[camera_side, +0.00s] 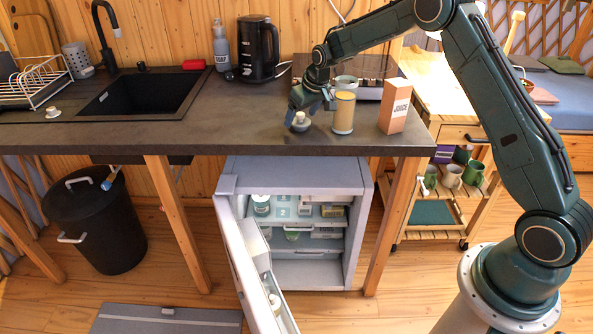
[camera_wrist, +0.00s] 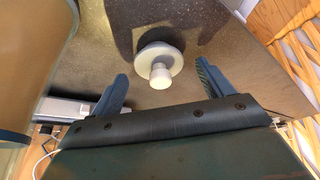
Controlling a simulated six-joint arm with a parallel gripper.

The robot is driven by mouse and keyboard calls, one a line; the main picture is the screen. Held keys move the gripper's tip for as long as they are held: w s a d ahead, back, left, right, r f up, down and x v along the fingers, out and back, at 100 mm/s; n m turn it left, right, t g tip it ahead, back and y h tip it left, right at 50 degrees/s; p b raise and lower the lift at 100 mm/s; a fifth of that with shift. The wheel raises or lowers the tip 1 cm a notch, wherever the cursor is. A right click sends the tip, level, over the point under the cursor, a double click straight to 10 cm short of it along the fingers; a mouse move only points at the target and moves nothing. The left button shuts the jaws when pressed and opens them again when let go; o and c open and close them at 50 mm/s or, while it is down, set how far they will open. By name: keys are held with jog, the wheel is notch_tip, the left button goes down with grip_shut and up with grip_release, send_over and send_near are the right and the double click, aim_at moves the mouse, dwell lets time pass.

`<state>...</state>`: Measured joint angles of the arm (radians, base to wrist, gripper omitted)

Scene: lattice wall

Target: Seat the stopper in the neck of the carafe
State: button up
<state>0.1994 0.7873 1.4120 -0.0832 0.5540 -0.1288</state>
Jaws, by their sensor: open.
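The pale stopper (camera_side: 301,117), a round disc with a knob on top, stands on the dark counter. It also shows in the wrist view (camera_wrist: 160,62), knob towards the camera. My gripper (camera_side: 306,104) is open just above and around the stopper, with one finger on each side in the wrist view and nothing held. A tan, straight-sided cylinder (camera_side: 343,114) with a yellowish top stands right of the gripper. A large tan surface at the left of the wrist view (camera_wrist: 25,60) looks like it. I cannot tell whether it is the carafe; no clear carafe neck shows.
A black kettle (camera_side: 258,48), soap bottle (camera_side: 221,47) and sink (camera_side: 140,95) lie left. Below, the small fridge (camera_side: 295,170) is open. The counter left of my gripper is clear.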

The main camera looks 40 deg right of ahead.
jog(key=shift+x, duration=0.8)
jog(key=c, duration=1)
